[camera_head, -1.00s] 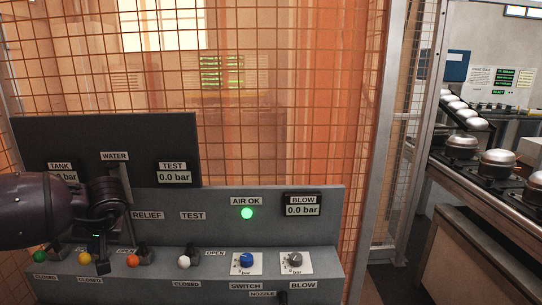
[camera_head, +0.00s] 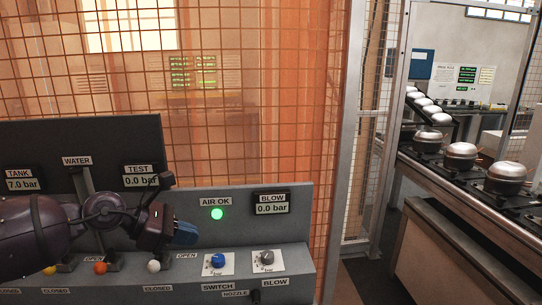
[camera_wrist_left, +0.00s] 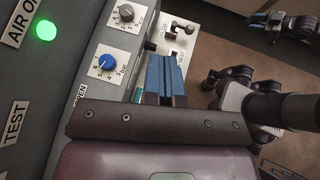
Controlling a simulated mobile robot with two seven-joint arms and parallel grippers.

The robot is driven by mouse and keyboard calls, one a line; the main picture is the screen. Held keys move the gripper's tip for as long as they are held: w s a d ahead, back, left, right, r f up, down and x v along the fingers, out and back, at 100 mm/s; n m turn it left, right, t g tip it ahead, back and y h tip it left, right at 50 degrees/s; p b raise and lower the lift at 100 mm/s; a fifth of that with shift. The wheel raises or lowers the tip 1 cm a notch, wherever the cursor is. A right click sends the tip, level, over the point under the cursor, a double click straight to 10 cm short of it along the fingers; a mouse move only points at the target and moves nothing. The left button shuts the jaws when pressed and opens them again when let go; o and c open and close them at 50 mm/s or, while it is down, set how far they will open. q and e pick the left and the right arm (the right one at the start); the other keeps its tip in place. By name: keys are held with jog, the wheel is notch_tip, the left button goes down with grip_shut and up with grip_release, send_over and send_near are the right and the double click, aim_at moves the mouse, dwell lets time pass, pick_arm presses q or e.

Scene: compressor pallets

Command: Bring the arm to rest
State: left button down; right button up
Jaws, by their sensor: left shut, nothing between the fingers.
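My left arm comes in from the left in the head view, in front of the grey control panel (camera_head: 300,225). My left gripper (camera_head: 186,233) has blue fingers pointing right, in front of the panel's middle. In the left wrist view the blue fingers of the left gripper (camera_wrist_left: 165,77) lie together, shut and empty, beside the blue knob (camera_wrist_left: 107,62). The arm hides part of the panel's left side. What looks like my right gripper (camera_wrist_left: 262,19) shows at the top right of the wrist view; its fingers are too small to judge.
The panel carries a lit green AIR OK lamp (camera_head: 217,214), a blue knob (camera_head: 218,260), a grey knob (camera_head: 266,256) and ball-ended valve levers such as the white one (camera_head: 153,266). An orange mesh fence (camera_head: 250,90) stands behind. A conveyor with metal domes (camera_head: 460,155) is at right.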

pick_arm(q)
jog(key=d+r+n+t+h, duration=0.2)
jog(key=d+n+h, duration=0.25)
jog(key=n, duration=0.25)
jog(key=s+a+f+n+t+y, duration=0.1)
jog(key=a+f+n+t+y, duration=0.4)
jog(key=n, duration=0.6)
jog(key=s+a+f+n+t+y, duration=0.1)
jog(key=s+f+n+t+y, duration=0.1)
jog(key=f+n, duration=0.75)
jog(key=s+a+f+n+t+y, duration=0.1)
jog(key=a+f+n+t+y, duration=0.25)
jog(key=n, duration=1.05)
jog(key=s+a+f+n+g+y, duration=0.2)
jog(key=s+f+n, duration=0.2)
jog(key=s+f, duration=0.5)
jog(key=s+a+f+n+g+y, duration=0.3)
jog(key=s+f, duration=0.5)
jog(key=s, duration=0.4)
jog(key=shift+s+f+n, duration=0.35)
jog(key=shift+n, duration=0.3)
jog(key=shift+d, duration=0.15)
